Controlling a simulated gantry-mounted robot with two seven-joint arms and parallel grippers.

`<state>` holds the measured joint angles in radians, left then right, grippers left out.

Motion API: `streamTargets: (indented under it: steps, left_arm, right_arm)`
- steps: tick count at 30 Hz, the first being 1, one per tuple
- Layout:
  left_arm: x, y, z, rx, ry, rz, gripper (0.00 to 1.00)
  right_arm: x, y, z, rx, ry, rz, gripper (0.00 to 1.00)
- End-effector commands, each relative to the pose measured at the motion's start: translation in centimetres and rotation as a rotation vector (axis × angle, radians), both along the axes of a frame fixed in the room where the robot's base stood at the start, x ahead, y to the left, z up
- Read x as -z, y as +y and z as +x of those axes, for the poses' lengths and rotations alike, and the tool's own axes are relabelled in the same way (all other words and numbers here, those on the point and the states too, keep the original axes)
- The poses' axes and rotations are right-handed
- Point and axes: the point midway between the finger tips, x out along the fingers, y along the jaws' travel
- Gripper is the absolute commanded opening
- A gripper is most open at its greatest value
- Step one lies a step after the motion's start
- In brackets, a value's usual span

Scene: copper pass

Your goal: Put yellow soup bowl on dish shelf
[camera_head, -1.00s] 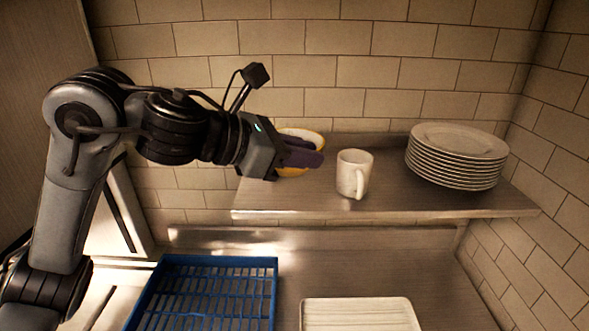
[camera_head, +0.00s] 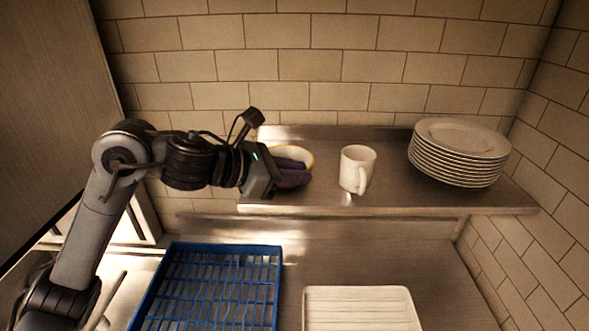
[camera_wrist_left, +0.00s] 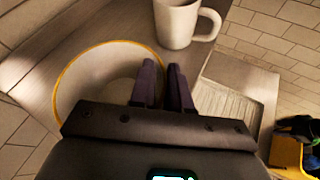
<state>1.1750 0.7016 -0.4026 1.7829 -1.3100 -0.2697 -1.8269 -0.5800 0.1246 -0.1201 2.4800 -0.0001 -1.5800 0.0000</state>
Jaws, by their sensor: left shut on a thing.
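The yellow-rimmed soup bowl (camera_head: 298,154), pale inside, is at the left end of the steel dish shelf (camera_head: 390,196), partly hidden behind my left gripper. My left gripper (camera_head: 292,178) is shut on the bowl's side. In the left wrist view the bowl (camera_wrist_left: 82,88) shows its round yellow rim left of the two dark fingers (camera_wrist_left: 164,84), which meet its wall. The bowl looks roughly level, low over the shelf; I cannot tell if its base touches. My right gripper is not in view.
A white mug (camera_head: 355,168) stands just right of the bowl; it also shows in the left wrist view (camera_wrist_left: 180,24). A stack of plates (camera_head: 458,154) fills the shelf's right end. Below are a blue rack (camera_head: 277,285) and a white ridged tray (camera_head: 358,305). A tiled wall closes the back.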

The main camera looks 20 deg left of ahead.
Motion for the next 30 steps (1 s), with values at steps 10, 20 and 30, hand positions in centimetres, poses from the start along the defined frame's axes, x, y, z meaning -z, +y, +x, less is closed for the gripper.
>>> streamTargets:
  steps: [10,20,30]
  left_arm:
    - [0.29,0.02,0.01,-0.001,0.000,-0.001,0.18]
    - [0.18,0.01,0.01,-0.001,0.000,-0.001,0.43]
    - [-0.18,0.67,-0.61,-0.003,-0.003,0.001,0.43]
  right_arm:
    - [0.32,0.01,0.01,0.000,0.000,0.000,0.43]
    - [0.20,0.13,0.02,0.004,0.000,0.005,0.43]
    - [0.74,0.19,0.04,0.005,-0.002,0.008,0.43]
